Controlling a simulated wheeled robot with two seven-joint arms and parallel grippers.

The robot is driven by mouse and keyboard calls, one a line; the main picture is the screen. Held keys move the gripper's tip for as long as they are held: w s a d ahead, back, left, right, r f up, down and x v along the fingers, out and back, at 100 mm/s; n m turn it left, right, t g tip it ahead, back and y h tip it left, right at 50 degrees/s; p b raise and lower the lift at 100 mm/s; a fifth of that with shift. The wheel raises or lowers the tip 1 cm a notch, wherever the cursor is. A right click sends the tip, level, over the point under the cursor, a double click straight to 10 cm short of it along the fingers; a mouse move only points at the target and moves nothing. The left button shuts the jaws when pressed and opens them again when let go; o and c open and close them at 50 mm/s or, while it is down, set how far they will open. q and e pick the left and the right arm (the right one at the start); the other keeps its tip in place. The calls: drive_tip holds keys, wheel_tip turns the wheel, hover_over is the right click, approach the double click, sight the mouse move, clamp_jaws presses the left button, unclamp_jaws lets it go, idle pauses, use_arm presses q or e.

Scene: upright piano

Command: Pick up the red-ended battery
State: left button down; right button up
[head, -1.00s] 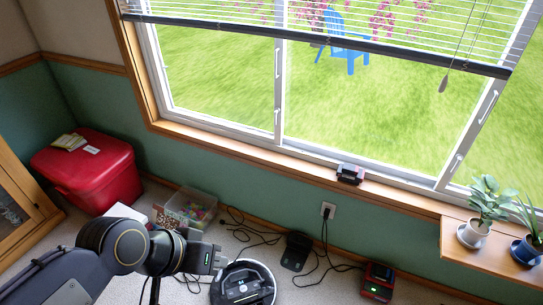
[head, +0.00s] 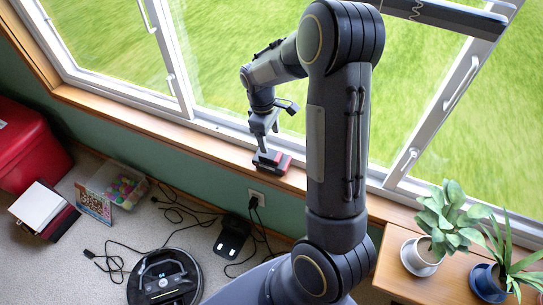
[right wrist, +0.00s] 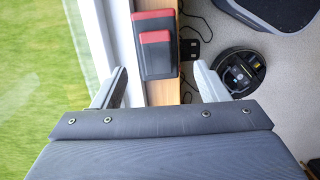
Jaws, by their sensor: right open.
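The red-ended battery (head: 272,162) is a dark block with red parts, resting on the wooden window sill. In the right wrist view the battery (right wrist: 157,62) shows as a dark grey body with red at its far end. My right gripper (head: 264,145) points down just above the battery. In the right wrist view the open fingers (right wrist: 159,72) lie to either side of the battery, with a gap on each side. I cannot tell whether the fingertips are down at its level. My left gripper is out of view.
The window frame (head: 205,118) runs close beside the sill (head: 210,145). On the floor below are a black charger-like box (head: 232,238), cables and a round robot vacuum (head: 165,280). Potted plants (head: 425,255) stand on the wooden shelf at right.

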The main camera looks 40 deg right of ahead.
sight(272, 154)
drive_tip(key=f, duration=0.8)
drive_tip(key=shift+s+d+f+b, duration=0.1)
drive_tip(key=shift+d+f+b, duration=0.15)
drive_tip(key=shift+d+b, duration=0.15)
clamp_jaws()
